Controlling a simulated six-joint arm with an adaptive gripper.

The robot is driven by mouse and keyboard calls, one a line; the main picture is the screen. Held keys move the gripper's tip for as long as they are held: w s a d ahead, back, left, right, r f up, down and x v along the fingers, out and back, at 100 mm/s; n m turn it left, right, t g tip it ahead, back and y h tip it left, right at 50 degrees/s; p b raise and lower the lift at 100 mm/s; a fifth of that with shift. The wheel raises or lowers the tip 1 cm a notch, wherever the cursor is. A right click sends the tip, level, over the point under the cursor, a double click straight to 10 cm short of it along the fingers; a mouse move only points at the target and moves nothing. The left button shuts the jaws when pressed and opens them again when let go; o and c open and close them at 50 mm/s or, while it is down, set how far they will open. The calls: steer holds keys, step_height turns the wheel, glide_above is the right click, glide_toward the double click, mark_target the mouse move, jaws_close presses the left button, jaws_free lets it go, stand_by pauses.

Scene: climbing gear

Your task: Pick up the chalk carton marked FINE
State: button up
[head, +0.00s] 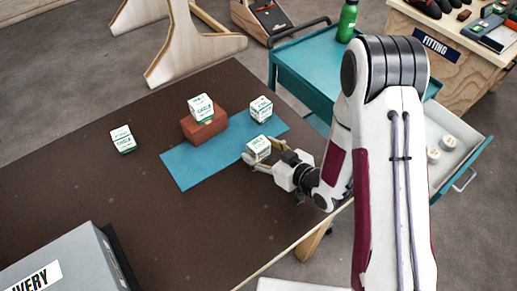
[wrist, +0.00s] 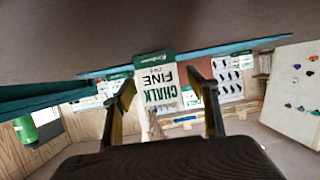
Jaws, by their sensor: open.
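The chalk carton marked FINE (wrist: 157,82) shows in the wrist view, its white and green face upside down. In the head view, this carton (head: 258,147) stands on the front right part of the blue mat (head: 200,165). My gripper (head: 264,160) is at its near right side, low over the table. In the wrist view my gripper (wrist: 164,84) is open, with one finger on each side of the carton. A gap shows beside the right finger; contact on the left is unclear. The carton's lower front is partly hidden in the head view.
Similar cartons are a red-block one (head: 201,106), one at the mat's back right (head: 261,108) and one on the bare table left (head: 122,139). The red block (head: 204,129) is on the mat. A grey delivery box (head: 70,262) is front left. The table's middle front is clear.

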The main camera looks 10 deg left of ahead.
steer(key=shift+x, duration=1.05)
steer(key=c, duration=1.2)
